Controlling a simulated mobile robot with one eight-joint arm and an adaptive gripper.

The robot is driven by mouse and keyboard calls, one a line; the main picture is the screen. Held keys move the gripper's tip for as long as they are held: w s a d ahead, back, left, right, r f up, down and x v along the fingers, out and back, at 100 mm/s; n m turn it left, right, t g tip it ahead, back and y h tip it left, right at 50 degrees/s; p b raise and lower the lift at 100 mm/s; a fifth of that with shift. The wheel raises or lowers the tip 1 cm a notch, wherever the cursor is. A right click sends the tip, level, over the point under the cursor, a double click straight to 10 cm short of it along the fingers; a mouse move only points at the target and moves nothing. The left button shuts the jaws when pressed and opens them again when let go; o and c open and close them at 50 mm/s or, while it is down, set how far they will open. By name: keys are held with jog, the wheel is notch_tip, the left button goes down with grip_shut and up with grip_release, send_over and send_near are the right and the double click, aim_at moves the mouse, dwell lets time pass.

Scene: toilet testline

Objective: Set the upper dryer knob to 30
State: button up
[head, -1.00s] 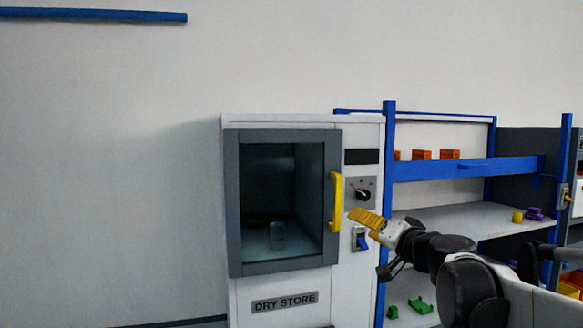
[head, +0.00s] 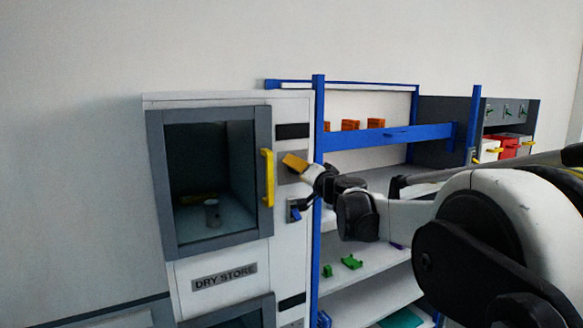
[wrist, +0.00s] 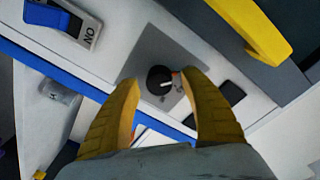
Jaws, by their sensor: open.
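The dry store cabinet (head: 224,274) stands at the left in the head view. Its upper knob (wrist: 158,82) is round and black with a white pointer mark, on a grey plate (wrist: 147,55) in the wrist view. The scale around it is too small to read. In the head view my gripper (head: 294,163) covers the knob. In the wrist view my gripper (wrist: 160,79) has its yellow fingers apart, their tips on either side of the knob. I cannot tell whether they touch it.
A yellow door handle (head: 267,178) is close left of my gripper. A blue rocker switch (head: 295,210) is below it, and a dark display (head: 292,131) above. A blue shelf post (head: 317,200) stands just right of the cabinet.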

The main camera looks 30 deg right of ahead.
jog(key=shift+c, duration=0.5)
grip_shut()
jog(key=shift+m, duration=0.3)
jog(key=m+b, duration=0.2)
jog(key=m, duration=0.2)
jog(key=m+b, duration=0.1)
jog(key=m, duration=0.4)
jog(key=shift+d+f+m+g, duration=0.1)
jog(key=shift+m+g, duration=0.2)
jog(key=m+b, duration=0.1)
jog(key=m, duration=0.3)
jog(key=shift+y, duration=0.4)
jog(key=m+b, duration=0.1)
jog(key=m, duration=0.4)
